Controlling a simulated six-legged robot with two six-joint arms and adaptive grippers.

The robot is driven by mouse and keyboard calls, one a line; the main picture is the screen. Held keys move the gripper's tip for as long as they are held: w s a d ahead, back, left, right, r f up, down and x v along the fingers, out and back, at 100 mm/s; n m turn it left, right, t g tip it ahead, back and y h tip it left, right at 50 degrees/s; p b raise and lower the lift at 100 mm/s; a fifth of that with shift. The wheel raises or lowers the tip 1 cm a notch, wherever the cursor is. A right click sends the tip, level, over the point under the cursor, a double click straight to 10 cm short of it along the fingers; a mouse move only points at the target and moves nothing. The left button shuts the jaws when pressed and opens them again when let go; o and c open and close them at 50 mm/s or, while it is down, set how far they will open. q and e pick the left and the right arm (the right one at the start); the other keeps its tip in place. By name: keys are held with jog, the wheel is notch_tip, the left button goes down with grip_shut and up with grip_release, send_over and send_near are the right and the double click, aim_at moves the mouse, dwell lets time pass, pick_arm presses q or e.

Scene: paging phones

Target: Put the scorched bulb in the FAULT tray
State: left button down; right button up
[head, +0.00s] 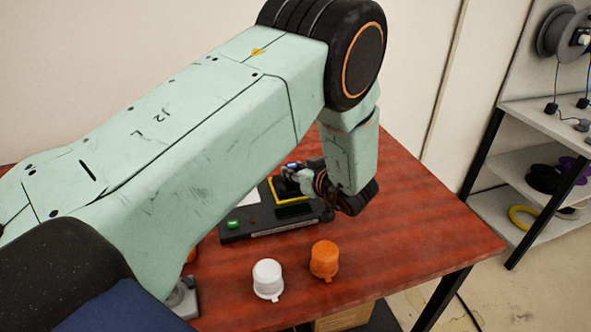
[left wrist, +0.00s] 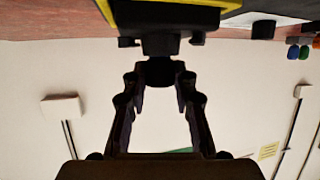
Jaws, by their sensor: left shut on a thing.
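My left gripper (head: 296,180) reaches over a black device (head: 275,229) with a yellow-edged panel on the table. In the left wrist view my left gripper (left wrist: 160,84) is shut on a small dark part (left wrist: 160,70), below a dark, yellow-edged surface. Whether this part is the scorched bulb or belongs to the device, I cannot tell. I cannot make out a FAULT tray; my left arm covers much of the table. My right gripper is not in view.
A white cap-like piece (head: 268,278) and an orange one (head: 324,260) stand at the table's front. The red-brown table (head: 430,230) is clear on the right. A shelf rack (head: 545,125) with spools stands beyond. A cardboard box (head: 345,319) shows below the table's front edge.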

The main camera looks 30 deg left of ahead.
pick_arm(q)
jog(key=shift+s, duration=0.1)
jog(key=shift+a, duration=0.1)
jog(key=shift+f, duration=0.15)
jog(key=c, duration=1.2)
grip_release()
jog(key=shift+f, duration=0.1)
jog(key=shift+o, duration=0.7)
